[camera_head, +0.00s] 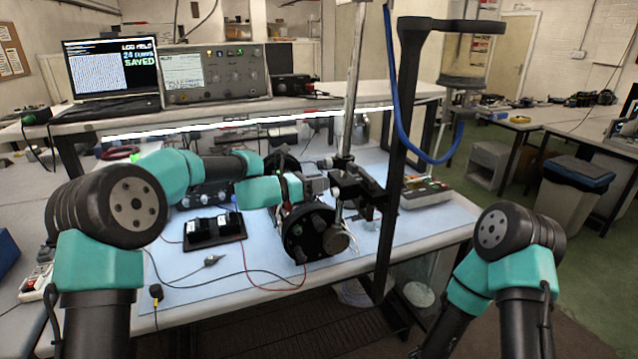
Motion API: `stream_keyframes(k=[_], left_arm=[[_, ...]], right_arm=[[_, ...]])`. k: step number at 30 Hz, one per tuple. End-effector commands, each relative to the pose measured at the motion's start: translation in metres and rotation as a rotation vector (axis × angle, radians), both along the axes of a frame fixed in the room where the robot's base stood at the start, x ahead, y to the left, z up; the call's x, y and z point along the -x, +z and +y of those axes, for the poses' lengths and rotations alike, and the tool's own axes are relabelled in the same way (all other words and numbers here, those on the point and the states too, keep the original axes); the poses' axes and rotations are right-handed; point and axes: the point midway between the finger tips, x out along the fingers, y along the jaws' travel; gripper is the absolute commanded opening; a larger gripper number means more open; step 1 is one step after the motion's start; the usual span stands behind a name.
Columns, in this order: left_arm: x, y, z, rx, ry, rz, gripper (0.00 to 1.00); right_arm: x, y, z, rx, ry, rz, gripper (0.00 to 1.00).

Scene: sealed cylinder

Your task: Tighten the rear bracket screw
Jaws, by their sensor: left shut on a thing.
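The black sealed cylinder (308,232), with a round flanged end facing me, is held at the metal stand over the blue bench mat. A dark bracket or clamp (370,190) joins it to the upright post; the rear screw is too small to tell apart. My left arm reaches over the bench from the left. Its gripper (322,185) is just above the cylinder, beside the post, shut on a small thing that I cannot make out. My right arm is folded at the lower right; its gripper is out of view.
A tall black frame (397,150) with a blue hose (428,158) stands right of the post. A black two-part holder (214,230), a probe (211,260) and loose cables lie on the mat (215,290). A grey box (427,192) sits at the right.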

Motion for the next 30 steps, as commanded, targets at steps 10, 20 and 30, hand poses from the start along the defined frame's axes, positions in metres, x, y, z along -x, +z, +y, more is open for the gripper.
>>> stream_keyframes(k=[10, 20, 30], left_arm=[[0.0005, 0.0001, 0.0000, -0.072, 0.000, -0.205, 0.02], [0.0012, -0.0002, 0.0000, -0.174, 0.000, -0.494, 0.02], [0.0019, -0.0007, 0.0001, -0.281, -0.001, -0.800, 0.02]], right_arm=[[0.0000, 0.0000, 0.0000, 0.000, 0.000, 0.000, 0.43], [0.0000, 0.0000, 0.0000, 0.000, 0.000, 0.000, 0.43], [0.0000, 0.0000, 0.0000, 0.000, 0.000, 0.000, 0.43]])
